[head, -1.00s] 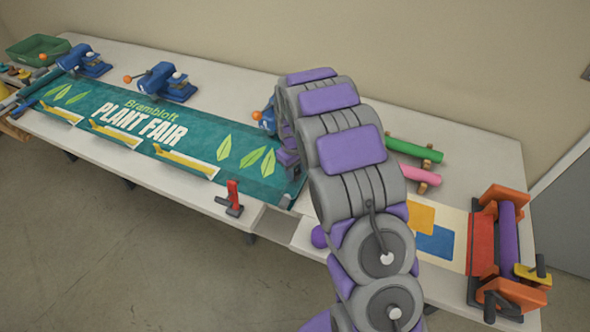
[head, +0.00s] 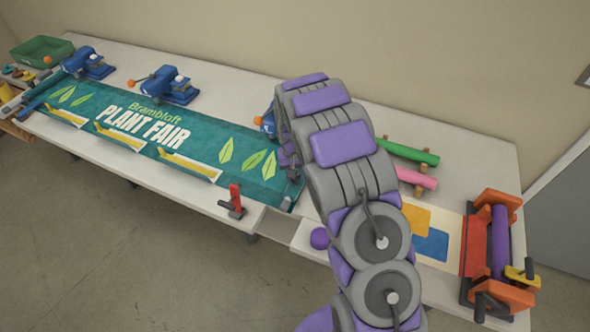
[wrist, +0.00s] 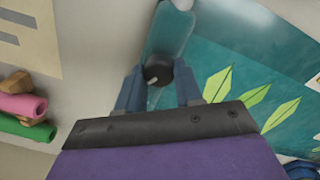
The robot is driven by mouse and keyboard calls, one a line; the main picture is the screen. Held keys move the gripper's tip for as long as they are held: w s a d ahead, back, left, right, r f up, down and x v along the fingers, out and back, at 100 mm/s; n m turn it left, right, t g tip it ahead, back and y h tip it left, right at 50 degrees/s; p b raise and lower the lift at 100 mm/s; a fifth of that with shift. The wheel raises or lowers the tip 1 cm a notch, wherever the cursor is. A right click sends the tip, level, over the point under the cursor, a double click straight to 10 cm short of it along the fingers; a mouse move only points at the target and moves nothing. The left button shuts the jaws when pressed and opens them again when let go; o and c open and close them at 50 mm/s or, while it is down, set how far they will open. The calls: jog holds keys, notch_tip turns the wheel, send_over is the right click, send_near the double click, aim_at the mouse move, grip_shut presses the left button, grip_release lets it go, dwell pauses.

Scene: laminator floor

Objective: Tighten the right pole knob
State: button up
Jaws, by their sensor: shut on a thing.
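The dark round pole knob (wrist: 157,70) with a pale mark on it sits on the translucent blue-green right pole end (wrist: 171,32) in the wrist view. My gripper (wrist: 158,80) has one blue-grey finger on each side of the knob and is shut on it. The green "Brambloft Plant Fair" banner (head: 205,130) lies flat on the table, and its leaf-printed end shows in the wrist view (wrist: 245,60). In the head view my purple and grey arm reaches over the banner's right end and hides the knob and most of my gripper.
Blue clamp-like devices (head: 165,85) stand along the banner's back edge. A red clamp (head: 234,202) stands at the table's front edge. Green (head: 408,152) and pink (head: 415,178) rolls lie right of my arm. An orange roller machine (head: 497,245) stands at the right end.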

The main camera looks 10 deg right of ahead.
jog(key=m, duration=0.2)
jog(key=m+p, duration=0.1)
jog(key=m, duration=0.2)
jog(key=shift+s+f+m+p, duration=0.1)
jog(key=shift+s+m+p, duration=0.1)
jog(key=shift+m+p, duration=0.1)
jog(key=m, duration=0.5)
jog(key=shift+m+g+p, duration=0.3)
jog(key=shift+p, duration=0.05)
jog(key=o, duration=1)
jog(key=shift+w+a, duration=0.1)
jog(key=shift+a, duration=0.1)
jog(key=shift+o, duration=0.2)
